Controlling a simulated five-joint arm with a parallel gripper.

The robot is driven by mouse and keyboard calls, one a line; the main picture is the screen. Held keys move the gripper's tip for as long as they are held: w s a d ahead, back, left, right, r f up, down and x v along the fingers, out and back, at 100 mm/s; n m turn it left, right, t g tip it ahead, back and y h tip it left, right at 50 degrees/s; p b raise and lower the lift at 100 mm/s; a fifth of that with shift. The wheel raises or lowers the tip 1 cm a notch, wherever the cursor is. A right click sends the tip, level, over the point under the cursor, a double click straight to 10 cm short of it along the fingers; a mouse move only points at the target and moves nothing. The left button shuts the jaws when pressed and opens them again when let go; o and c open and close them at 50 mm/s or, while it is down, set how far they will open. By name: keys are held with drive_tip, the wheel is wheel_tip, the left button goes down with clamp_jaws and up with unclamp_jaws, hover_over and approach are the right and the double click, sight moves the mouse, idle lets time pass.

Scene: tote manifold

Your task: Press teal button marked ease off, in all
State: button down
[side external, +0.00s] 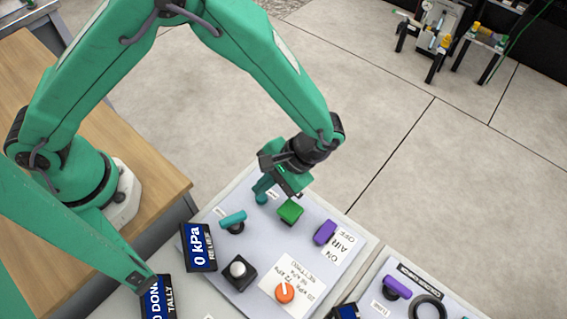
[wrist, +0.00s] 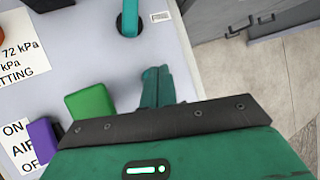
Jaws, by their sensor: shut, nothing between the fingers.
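My gripper (side external: 264,183) is shut and empty, pointing down over the upper part of the pale panel (side external: 208,286). A small rounded teal piece, which looks like the teal button (side external: 261,198), shows right below the fingertips, beside a small label. I cannot read the label or tell whether the tips touch the button. In the wrist view the shut gripper (wrist: 155,72) is over the bare-looking panel (wrist: 60,75), and no button shows there; my fingers may hide it. A teal lever handle (side external: 233,217) is nearby; it also shows in the wrist view (wrist: 129,18).
A green block-shaped control (side external: 290,211) stands close to my gripper. A purple handle (side external: 325,232) sits by the air sign. A white button (side external: 237,269), an orange knob (side external: 285,292) and a 0 kPa display (side external: 199,246) are nearer the front. Open floor lies beyond the panel.

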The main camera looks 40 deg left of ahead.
sight(264, 195)
drive_tip(key=shift+r, duration=2.5)
drive_tip(key=w+a+r+t+h, duration=0.35)
drive_tip(key=a+r, duration=0.65)
drive_tip(key=r, duration=0.5)
drive_tip(key=s+a+r+t, duration=0.3)
drive_tip(key=a+r, duration=0.1)
drive_tip(key=a, duration=0.2)
drive_tip(key=s+a+r+t+h, duration=0.1)
drive_tip(key=s+a+r+t, duration=0.2)
drive_tip(key=a, duration=0.3)
drive_tip(key=shift+s+a+r+n+t, duration=0.3)
drive_tip(key=shift+s+a+r+t, duration=0.1)
drive_tip(key=shift+r+t, duration=0.4)
drive_tip(key=shift+h, duration=0.25)
